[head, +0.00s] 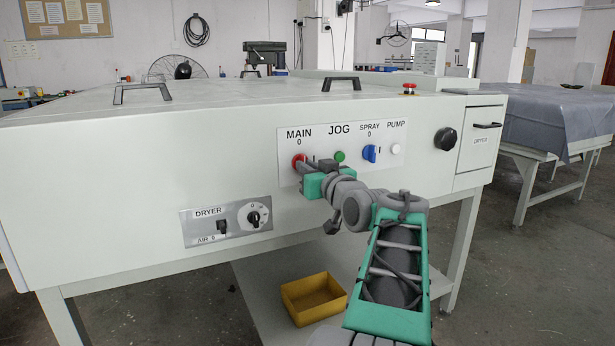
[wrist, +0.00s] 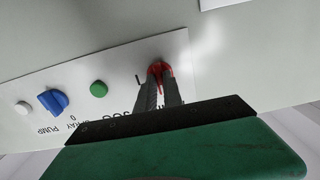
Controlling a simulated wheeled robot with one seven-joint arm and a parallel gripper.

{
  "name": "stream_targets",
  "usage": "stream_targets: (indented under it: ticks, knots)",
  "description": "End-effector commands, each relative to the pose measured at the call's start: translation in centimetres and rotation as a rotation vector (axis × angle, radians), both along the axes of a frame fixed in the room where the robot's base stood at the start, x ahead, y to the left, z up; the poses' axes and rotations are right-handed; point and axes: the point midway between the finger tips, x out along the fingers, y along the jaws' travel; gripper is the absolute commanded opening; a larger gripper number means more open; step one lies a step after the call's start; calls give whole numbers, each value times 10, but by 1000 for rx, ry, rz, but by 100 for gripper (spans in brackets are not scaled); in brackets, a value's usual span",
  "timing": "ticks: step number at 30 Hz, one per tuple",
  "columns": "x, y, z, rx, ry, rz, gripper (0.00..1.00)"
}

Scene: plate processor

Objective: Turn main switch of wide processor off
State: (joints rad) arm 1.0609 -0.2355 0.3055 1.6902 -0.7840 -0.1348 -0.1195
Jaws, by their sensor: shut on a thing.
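The wide processor (head: 120,150) is a large pale cabinet on legs, with a white switch panel on its front. The red main switch (head: 298,160) is at the panel's left, under the label MAIN and a 0. My gripper (head: 304,168) is at this switch, reaching in from the lower right. In the wrist view the two dark fingers (wrist: 160,88) are closed on the red switch (wrist: 159,70), one on each side. The fingers hide part of the switch and the lettering, so its exact angle is hard to tell.
Right of the main switch are the green JOG button (head: 340,156), the blue SPRAY switch (head: 369,153) and the white PUMP button (head: 396,149). A DRYER panel (head: 226,220) is lower left. A black knob (head: 445,139) is at right. A yellow bin (head: 313,298) sits below.

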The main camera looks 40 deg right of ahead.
Motion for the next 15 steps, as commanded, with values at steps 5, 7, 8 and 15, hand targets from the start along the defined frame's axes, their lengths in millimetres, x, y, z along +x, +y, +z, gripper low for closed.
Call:
stream_targets:
  ticks: [5, 7, 8, 15]
  knots:
    - [0, 0, 0, -26, 7, 1, 0]
    - [0, 0, 0, -29, 7, 1, 0]
    - [0, 0, 1, -30, 8, 1, 0]
    - [0, 0, 1, -30, 8, 1, 0]
